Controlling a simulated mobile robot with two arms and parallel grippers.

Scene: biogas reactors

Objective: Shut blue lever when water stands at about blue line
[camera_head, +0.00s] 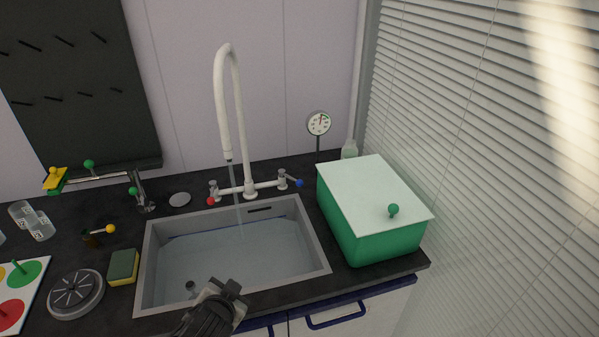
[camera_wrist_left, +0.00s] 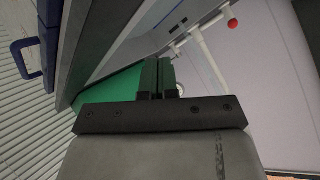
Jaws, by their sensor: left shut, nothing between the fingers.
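The blue lever (camera_head: 299,183) is at the right end of the white tap's (camera_head: 249,190) crossbar, behind the sink. The red lever (camera_head: 211,201) is at the left end; its red knob shows in the left wrist view (camera_wrist_left: 233,23). A thin water stream (camera_head: 238,200) falls from the spout into the sink (camera_head: 322,258). Water (camera_head: 235,258) stands in the sink. A blue line (camera_head: 192,234) shows on the back wall, close to the water's edge; I cannot tell the exact gap. My left gripper (camera_head: 232,288) is shut and empty over the sink's front edge, apart from both levers. My right gripper is out of view.
A green box (camera_head: 370,240) with a pale lid stands right of the sink, beside the window blinds. A gauge (camera_head: 319,124) stands behind it. A sponge (camera_head: 123,267) and a round grey disc (camera_head: 76,293) lie left of the sink. Blue-handled drawers (camera_head: 337,315) are below.

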